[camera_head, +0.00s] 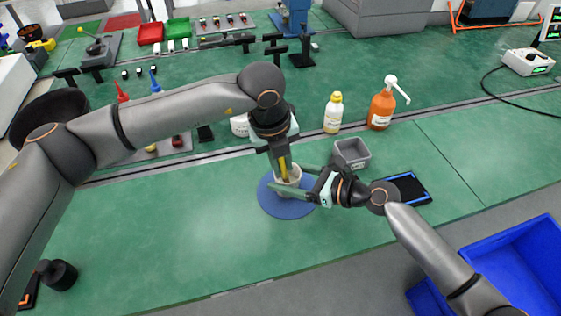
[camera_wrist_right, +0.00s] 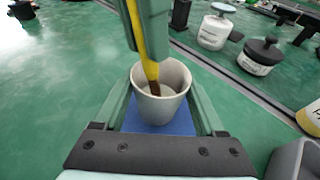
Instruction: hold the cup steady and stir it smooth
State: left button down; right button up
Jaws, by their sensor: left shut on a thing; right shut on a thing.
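A pale grey cup (camera_head: 295,172) stands upright on a round blue mat (camera_head: 268,206) on the green bench. My right gripper (camera_head: 298,182) comes in from the right and is shut on the cup, one finger on each side. The cup also shows in the right wrist view (camera_wrist_right: 178,73), with grey material low inside. My left gripper (camera_head: 281,153) is above the cup, shut on a yellow stirring tool (camera_head: 284,168). In the right wrist view the tool (camera_wrist_right: 147,66) points down into the cup, its dark tip inside near the contents.
A grey square bin (camera_head: 352,155) stands just right of the cup, with a black-and-blue tray (camera_head: 409,188) beyond. A yellow-capped bottle (camera_head: 333,113) and an orange pump bottle (camera_head: 381,107) stand behind.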

pick_arm(q)
jog(key=shift+r, duration=0.1)
dwell(0.3)
jog(key=shift+s+a+r, duration=0.15)
jog(key=shift+a+r, duration=0.05)
jog(key=shift+r, duration=1)
jog(key=shift+s+a+r, duration=0.15)
jog(key=shift+r, duration=1)
jog(key=shift+s+a+r, duration=0.15)
jog(key=shift+a+r, duration=0.05)
jog(key=shift+r, duration=1)
jog(key=shift+r, duration=2.5)
pick_arm(e)
jog(key=o, duration=1.3)
